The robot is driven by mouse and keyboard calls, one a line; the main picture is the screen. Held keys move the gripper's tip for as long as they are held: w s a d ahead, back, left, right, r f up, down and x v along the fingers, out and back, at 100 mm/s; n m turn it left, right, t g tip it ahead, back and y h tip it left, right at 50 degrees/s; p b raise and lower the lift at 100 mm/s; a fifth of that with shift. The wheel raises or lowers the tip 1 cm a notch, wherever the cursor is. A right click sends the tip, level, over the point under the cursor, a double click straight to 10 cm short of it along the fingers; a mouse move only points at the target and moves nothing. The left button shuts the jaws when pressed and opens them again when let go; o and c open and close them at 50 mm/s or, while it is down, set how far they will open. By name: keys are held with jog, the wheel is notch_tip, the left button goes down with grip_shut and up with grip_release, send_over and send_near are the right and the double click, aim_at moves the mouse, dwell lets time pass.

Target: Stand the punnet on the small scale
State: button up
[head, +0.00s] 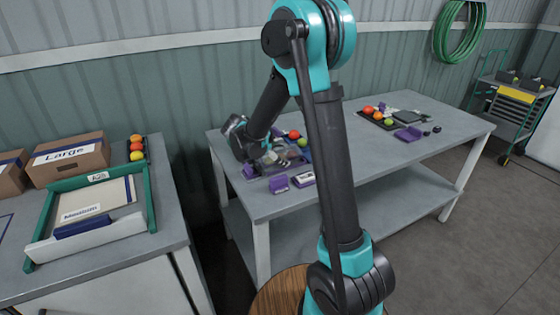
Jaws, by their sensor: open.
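My gripper (268,156) is open at the left end of the grey table, low over a cluster of small items. A pale, see-through shape that looks like the punnet (290,155) is beside and partly behind the fingers, with red and green round fruit close by. I cannot tell whether the fingers touch it. A flat dark grey slab (408,116) farther right on the table may be the small scale; its markings are too small to read. My arm hides part of the table between the two.
A purple block (279,184) and a white-labelled purple block (302,179) lie near the table's front edge. A dark tray of tomatoes (376,118) and a purple item (408,134) are near the slab. The right front tabletop is clear. Another bench with boxes (68,158) stands left.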

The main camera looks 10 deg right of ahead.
jog(key=shift+x, duration=1.15)
jog(key=shift+c, duration=0.4)
jog(key=c, duration=1.2)
jog(key=shift+c, duration=0.2)
